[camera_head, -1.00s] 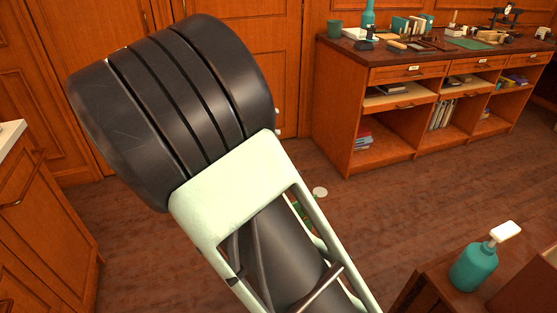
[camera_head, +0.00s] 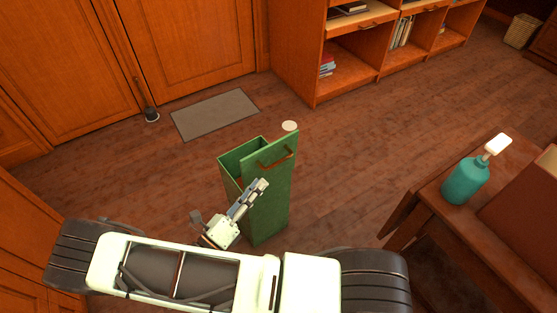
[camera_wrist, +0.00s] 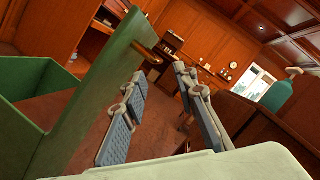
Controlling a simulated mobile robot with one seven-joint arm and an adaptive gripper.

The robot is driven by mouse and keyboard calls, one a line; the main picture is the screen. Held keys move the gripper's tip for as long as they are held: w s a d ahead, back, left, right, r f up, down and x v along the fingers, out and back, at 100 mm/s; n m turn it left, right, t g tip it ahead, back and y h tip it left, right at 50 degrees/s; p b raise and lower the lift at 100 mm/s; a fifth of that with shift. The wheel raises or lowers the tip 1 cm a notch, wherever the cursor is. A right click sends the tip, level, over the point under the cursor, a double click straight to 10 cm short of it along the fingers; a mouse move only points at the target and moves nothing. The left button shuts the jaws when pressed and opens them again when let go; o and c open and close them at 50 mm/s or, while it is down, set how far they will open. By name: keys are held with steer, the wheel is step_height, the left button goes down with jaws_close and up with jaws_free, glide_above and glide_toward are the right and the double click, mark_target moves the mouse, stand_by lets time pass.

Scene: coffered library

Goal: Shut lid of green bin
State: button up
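The green bin (camera_head: 232,162) stands on the floor in the head view, with its top opening visible. Its green lid (camera_head: 284,152) stands steeply upright at the right side of the opening and carries a brown handle (camera_head: 275,158). In the wrist view the lid (camera_wrist: 95,85) slants up to the left of my fingers, with the handle (camera_wrist: 146,53) near its upper edge and the bin (camera_wrist: 30,70) farther left. My gripper (camera_head: 261,184) is beside the lid, below the handle. Its fingers (camera_wrist: 162,80) are apart and empty. I cannot tell whether they touch the lid.
A white round object (camera_head: 289,126) shows behind the lid. A grey mat (camera_head: 214,114) lies by the cabinet doors. A wooden table (camera_head: 423,190) with a teal pump bottle (camera_head: 466,181) stands at right. Shelves (camera_head: 345,65) stand behind. The floor between bin and table is clear.

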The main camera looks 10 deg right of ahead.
mark_target(280, 160)
steer(key=shift+n+t, duration=0.3)
steer(key=shift+n, duration=0.2)
steer(key=x, duration=0.7)
steer(key=f+x, duration=0.1)
steer(key=x, duration=0.2)
steer(key=shift+w+d+r+b, duration=0.1)
steer(key=shift+w+d+b, duration=0.05)
steer(key=shift+d+b, duration=0.3)
steer(key=shift+c, duration=0.7)
jaws_close()
